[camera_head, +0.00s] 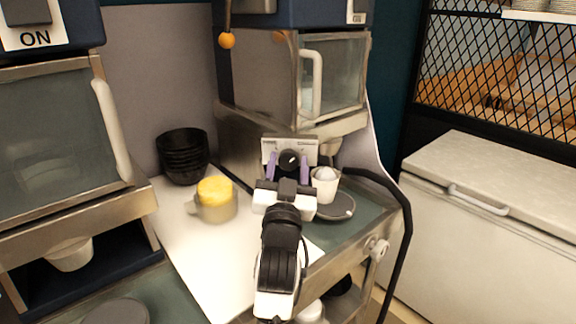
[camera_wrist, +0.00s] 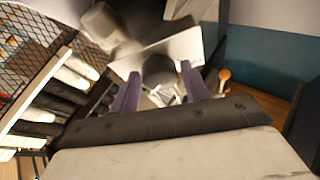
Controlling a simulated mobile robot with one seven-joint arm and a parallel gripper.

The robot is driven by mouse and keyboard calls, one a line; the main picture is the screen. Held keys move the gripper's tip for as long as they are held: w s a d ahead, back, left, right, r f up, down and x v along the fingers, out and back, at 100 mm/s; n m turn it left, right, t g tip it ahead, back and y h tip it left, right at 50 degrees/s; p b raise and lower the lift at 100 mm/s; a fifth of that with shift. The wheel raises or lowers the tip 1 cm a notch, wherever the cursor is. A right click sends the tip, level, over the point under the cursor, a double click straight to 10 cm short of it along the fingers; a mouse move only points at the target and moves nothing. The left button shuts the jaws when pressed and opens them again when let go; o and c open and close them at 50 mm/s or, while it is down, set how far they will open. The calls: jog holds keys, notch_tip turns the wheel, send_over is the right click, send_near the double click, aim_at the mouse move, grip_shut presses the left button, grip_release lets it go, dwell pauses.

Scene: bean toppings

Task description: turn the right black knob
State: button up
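The black knob (camera_head: 289,160) sits on a pale labelled plate (camera_head: 309,147) low on the front of the right-hand machine. My gripper (camera_head: 288,163) is in front of it, its purple fingers spread to the left and right of the knob. In the wrist view the dark round knob (camera_wrist: 159,70) shows between and beyond the fingertips of my gripper (camera_wrist: 157,75), with gaps on both sides. I see no clear contact. How deep the fingers reach around the knob is hard to tell.
A white cup (camera_head: 325,186) stands on a dark round scale (camera_head: 338,207) just right of my gripper. A yellow-topped container (camera_head: 215,197) and stacked black bowls (camera_head: 182,157) stand to the left. A black hose (camera_head: 404,220) and a white chest (camera_head: 500,205) are at right.

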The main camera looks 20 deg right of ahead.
jog(key=c, duration=0.6)
jog(key=shift+n+y, duration=0.3)
jog(key=shift+n, duration=0.2)
jog(key=n+y, duration=0.1)
jog(key=n, duration=0.1)
jog(key=n+y, duration=0.1)
jog(key=n, duration=0.1)
jog(key=shift+s+d+t+p, duration=0.1)
jog(key=shift+d+t+p, duration=0.1)
jog(key=shift+t+p, duration=0.2)
jog(key=n+y, duration=0.1)
jog(key=n, duration=0.1)
jog(key=n+y+b, duration=0.1)
jog(key=n, duration=0.2)
jog(key=shift+y, duration=0.4)
jog(key=n+y+b, duration=0.1)
jog(key=n, duration=0.2)
jog(key=n+y, duration=0.1)
jog(key=n, duration=0.3)
jog(key=shift+d+r+g+y+b, duration=0.2)
jog(key=shift+g+y+b, duration=0.1)
jog(key=shift+g+b, duration=0.1)
jog(key=n+g, duration=0.1)
jog(key=n, duration=0.1)
jog(key=n+g+b, duration=0.1)
jog(key=n, duration=0.2)
jog(key=shift+a+r+y, duration=0.1)
jog(key=shift+r+y, duration=0.1)
jog(key=shift+y, duration=0.2)
jog(key=shift+n, duration=0.4)
